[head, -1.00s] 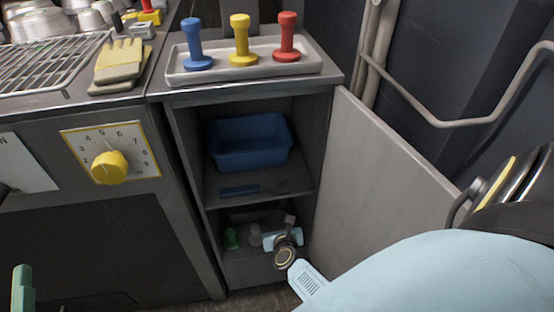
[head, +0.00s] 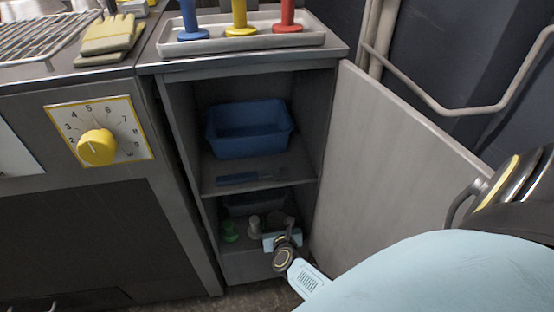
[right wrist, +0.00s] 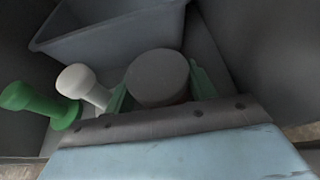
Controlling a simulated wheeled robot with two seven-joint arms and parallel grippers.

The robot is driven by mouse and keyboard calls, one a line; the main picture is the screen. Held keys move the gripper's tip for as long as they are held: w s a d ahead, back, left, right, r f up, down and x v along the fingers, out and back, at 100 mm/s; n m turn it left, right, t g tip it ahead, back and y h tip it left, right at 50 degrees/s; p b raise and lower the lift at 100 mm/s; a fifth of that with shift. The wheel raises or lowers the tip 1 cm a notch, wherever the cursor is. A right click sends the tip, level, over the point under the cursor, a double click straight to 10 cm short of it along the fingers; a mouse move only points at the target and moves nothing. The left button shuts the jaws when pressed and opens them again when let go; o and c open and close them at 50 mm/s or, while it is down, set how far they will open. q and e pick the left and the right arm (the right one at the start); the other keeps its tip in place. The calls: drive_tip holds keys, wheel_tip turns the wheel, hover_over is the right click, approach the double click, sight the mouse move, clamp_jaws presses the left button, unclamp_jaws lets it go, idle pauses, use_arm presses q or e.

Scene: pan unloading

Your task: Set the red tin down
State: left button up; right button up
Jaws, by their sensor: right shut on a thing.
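My right gripper (head: 283,236) is inside the lower compartment of the open cabinet (head: 212,240). In the right wrist view the gripper (right wrist: 160,88) is shut on a round tin (right wrist: 158,75), with a green finger on each side. The tin's flat top looks grey in the shade, and little of its red shows. The lower shelf under it is mostly hidden, so I cannot tell whether the tin touches it. My left gripper is not in view.
A green stamp-like piece (right wrist: 38,106) and a white one (right wrist: 84,86) stand left of the tin. A grey-blue bin (right wrist: 112,32) is behind it. A blue bin (head: 249,130) sits on the shelf above. The open door (head: 395,160) is on the right.

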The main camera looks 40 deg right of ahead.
drive_tip(key=shift+f, duration=0.15)
drive_tip(key=o, duration=1.1)
